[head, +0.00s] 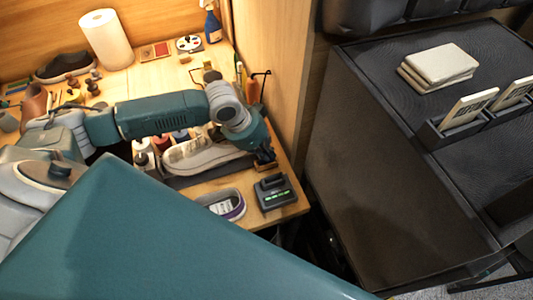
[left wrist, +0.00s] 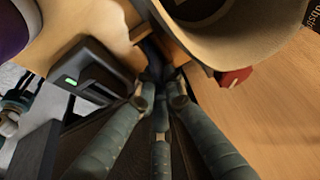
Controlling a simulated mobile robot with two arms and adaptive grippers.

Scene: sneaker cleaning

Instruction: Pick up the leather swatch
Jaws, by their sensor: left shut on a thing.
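My left gripper (head: 264,157) reaches over the front right corner of the wooden workbench, pointing down, between the sneaker and the dark device. Its fingers also show close together in the left wrist view (left wrist: 162,82). A small brown piece (head: 267,167), which looks like the leather swatch, shows at the fingertips in the head view. The gripper is shut on it. The fingers and arm hide most of it, and its outline is not clear in the left wrist view. My right gripper is in neither view.
A pale sneaker (head: 200,156) lies left of the gripper. A dark device with green lights (head: 274,192) and a purple-rimmed item (head: 226,204) stand near the bench's front edge. A wooden partition (head: 272,70) rises behind. A black cabinet (head: 385,130) stands to the right, across a gap.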

